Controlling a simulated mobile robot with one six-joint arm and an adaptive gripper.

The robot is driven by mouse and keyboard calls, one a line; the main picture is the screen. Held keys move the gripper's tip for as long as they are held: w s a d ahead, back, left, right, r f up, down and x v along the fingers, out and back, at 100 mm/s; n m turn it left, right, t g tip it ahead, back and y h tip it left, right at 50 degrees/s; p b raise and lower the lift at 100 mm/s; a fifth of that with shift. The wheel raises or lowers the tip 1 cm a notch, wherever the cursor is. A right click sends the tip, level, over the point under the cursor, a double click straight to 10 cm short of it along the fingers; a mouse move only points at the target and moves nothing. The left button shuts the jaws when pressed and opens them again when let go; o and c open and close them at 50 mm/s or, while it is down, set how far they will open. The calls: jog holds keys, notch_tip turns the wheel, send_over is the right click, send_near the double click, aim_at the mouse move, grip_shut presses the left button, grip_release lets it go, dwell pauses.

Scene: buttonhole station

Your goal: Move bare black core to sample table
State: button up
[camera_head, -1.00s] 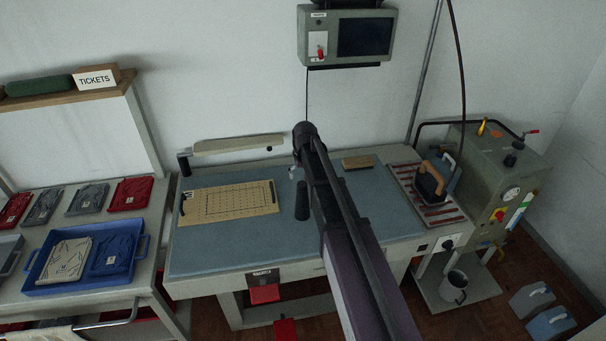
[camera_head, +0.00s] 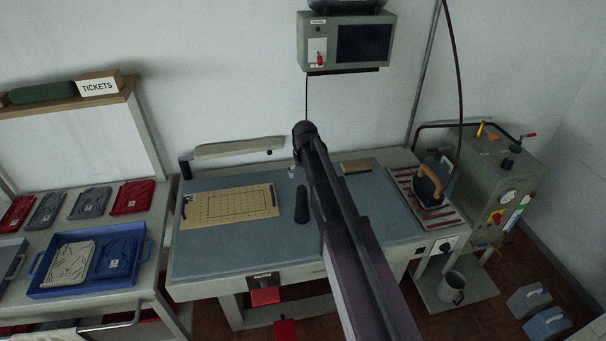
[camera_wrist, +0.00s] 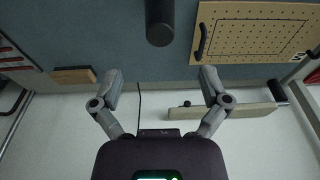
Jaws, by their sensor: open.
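The bare black core (camera_head: 302,202) is a short dark cylinder on the blue-grey top of the work table (camera_head: 215,258), just right of the pegboard. In the wrist view the black core (camera_wrist: 160,22) shows at the top middle, ahead of my gripper and between the lines of its fingers. My gripper (camera_wrist: 160,82) is open and empty, its two fingers spread wide, and apart from the core. In the head view my arm covers part of the table, and the gripper (camera_head: 294,172) shows only as a small tip. I cannot tell which surface is the sample table.
A perforated board (camera_head: 232,206) lies left of the core; a wooden block (camera_head: 356,166) lies behind right. An iron (camera_head: 429,187) stands on a striped pad at right. A blue tray (camera_head: 60,292) with folded garments sits on the left table. A monitor (camera_head: 346,42) hangs above.

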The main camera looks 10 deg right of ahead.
jog(key=s+g, duration=0.1)
jog(key=s, duration=2.5)
jog(key=shift+a+g, duration=0.15)
jog(key=shift+g, duration=0.25)
jog(key=shift+f, duration=0.15)
notch_tip(320, 180, down, 10)
jog(key=b, duration=1)
jog(key=c, duration=0.5)
